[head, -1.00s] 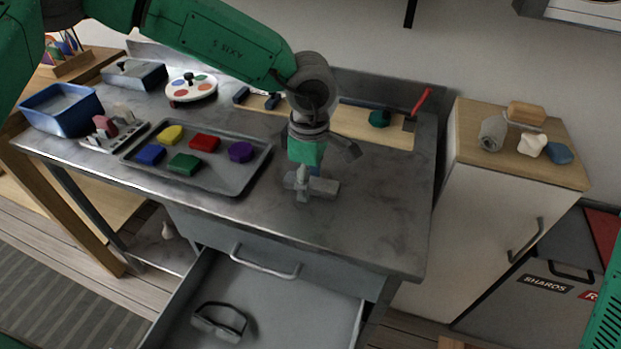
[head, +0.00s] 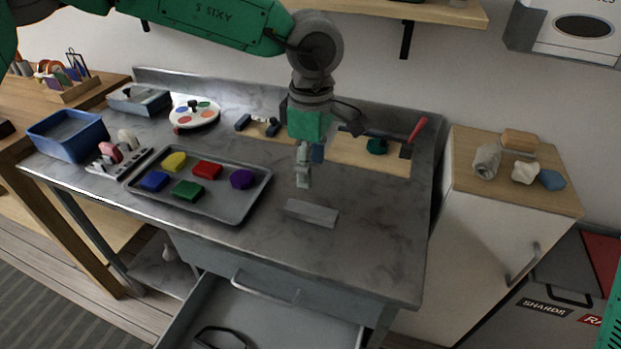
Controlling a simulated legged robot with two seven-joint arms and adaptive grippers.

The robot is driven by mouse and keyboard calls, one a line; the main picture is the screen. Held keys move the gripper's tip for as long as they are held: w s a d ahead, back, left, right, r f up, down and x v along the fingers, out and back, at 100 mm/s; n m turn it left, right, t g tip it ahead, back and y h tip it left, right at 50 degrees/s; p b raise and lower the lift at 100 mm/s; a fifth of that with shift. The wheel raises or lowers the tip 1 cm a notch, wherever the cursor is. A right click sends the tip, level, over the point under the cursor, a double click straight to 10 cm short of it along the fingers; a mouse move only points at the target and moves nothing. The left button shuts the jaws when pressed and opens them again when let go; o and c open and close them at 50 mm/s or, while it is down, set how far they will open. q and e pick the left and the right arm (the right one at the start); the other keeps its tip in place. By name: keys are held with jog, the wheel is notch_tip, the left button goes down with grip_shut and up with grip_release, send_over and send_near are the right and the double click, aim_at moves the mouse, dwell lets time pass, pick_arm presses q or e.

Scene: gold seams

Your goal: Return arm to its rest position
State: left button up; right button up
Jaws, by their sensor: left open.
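My left arm comes in from the upper left of the head view. Its gripper (head: 304,182) points down above the metal worktop (head: 375,235), open and empty. A grey block (head: 311,212) lies on the worktop just below and in front of the fingers, apart from them. My right gripper is not in view; only a green part of me shows at the right edge.
A grey tray (head: 232,214) with several coloured pieces lies left of the gripper. A blue bin (head: 68,151) stands at the far left. The drawer (head: 262,322) below is pulled open. A white cabinet (head: 490,235) stands to the right. The front right worktop is clear.

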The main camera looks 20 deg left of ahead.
pick_arm(q)
jog(key=shift+d+r, duration=0.45)
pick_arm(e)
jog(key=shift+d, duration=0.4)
